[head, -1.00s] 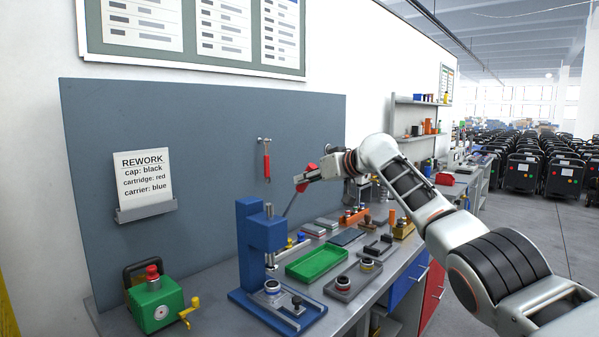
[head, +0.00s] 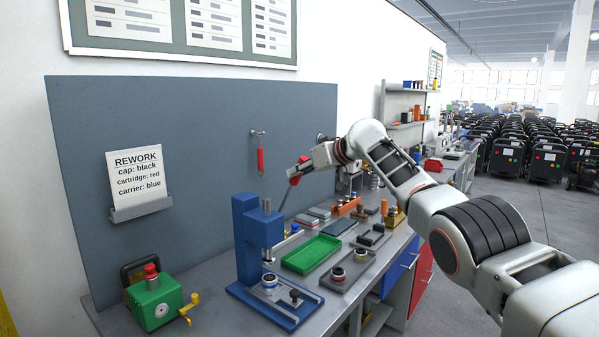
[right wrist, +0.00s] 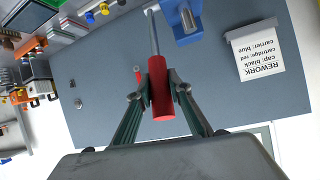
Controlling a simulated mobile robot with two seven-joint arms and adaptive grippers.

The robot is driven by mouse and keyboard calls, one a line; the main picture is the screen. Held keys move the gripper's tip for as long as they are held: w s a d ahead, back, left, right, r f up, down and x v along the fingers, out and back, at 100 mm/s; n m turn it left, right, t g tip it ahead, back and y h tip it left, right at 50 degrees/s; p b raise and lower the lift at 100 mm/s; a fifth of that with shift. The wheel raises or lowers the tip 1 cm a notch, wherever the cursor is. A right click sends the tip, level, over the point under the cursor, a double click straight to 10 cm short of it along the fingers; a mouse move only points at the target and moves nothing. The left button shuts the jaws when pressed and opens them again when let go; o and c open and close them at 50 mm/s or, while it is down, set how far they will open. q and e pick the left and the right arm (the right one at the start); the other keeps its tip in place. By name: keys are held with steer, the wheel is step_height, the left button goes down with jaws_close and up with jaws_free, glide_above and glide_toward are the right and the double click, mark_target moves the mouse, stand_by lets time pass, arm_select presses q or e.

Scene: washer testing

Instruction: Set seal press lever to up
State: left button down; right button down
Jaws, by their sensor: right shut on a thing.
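The blue seal press (head: 248,240) stands on the bench, with a small round part (head: 269,281) on its base under the ram. Its grey lever (head: 284,200) slants up and to the right from the press to a red handle (head: 294,181). My right gripper (head: 298,172) is at this handle. In the right wrist view, the red handle (right wrist: 160,98) lies between the two fingers of my right gripper (right wrist: 160,86), which is shut on it. The lever rod (right wrist: 153,32) runs on to the blue press (right wrist: 182,20). My left gripper is not in view.
A green tray (head: 311,254) and a grey fixture (head: 347,272) with round parts lie right of the press. A green box with a yellow crank (head: 156,302) stands left. A grey panel (head: 200,130) with a hanging red tool (head: 260,160) rises behind.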

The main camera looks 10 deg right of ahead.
steer(key=c, duration=1.8)
jaws_free()
steer(key=shift+w+a+r, duration=0.1)
steer(key=shift+r, duration=0.2)
steer(key=shift+c, duration=0.2)
steer(key=shift+a+f, duration=0.1)
steer(key=shift+f, duration=0.05)
steer(key=shift+d, duration=0.25)
steer(key=shift+v, duration=0.8)
steer(key=shift+s+d, duration=0.25)
steer(key=shift+s, duration=0.25)
steer(key=v, duration=0.9)
steer(key=shift+r, duration=0.35)
